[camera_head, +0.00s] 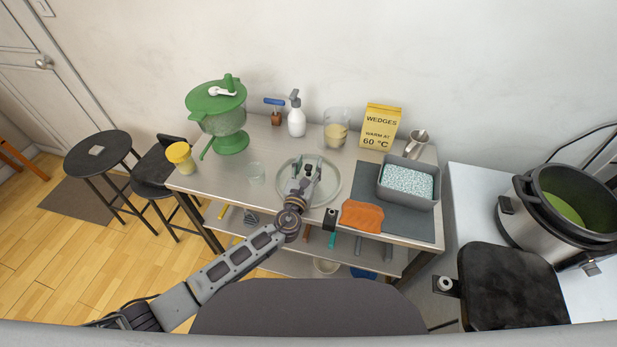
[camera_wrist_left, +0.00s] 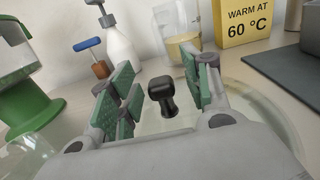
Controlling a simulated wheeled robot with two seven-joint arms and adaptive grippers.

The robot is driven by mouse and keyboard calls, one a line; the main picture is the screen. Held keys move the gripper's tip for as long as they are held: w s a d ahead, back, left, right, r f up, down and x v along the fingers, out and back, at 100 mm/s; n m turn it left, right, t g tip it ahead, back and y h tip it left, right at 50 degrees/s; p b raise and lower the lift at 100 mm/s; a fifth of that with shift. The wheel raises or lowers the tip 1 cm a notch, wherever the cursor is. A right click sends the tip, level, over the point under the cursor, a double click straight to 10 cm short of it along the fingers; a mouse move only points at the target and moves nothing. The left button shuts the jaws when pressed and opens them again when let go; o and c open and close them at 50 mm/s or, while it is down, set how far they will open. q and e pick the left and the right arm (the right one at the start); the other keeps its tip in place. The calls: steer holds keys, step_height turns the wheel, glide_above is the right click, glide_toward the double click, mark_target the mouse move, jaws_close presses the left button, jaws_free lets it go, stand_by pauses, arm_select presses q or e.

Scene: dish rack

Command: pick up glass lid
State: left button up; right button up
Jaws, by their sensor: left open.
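The glass lid (camera_head: 329,188) is a clear round disc lying on the table near its middle. In the left wrist view the lid's pale rim (camera_wrist_left: 262,103) curves round at the right, and its black knob (camera_wrist_left: 162,95) stands upright. My left gripper (camera_head: 306,166) is over the lid, hiding its middle in the head view. In the left wrist view the left gripper (camera_wrist_left: 162,78) is open, with green finger pads on either side of the knob and a gap visible around it. My right gripper is not in view.
A small clear glass (camera_head: 256,174) stands left of the lid, and a glass with yellowish contents (camera_head: 336,135) stands behind it. An orange cloth (camera_head: 361,216) and a grey bin (camera_head: 407,190) are on the right.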

arm_select(q)
steer(key=shift+c, duration=0.2)
jaws_close()
stand_by(0.3)
steer(key=shift+r, duration=0.1)
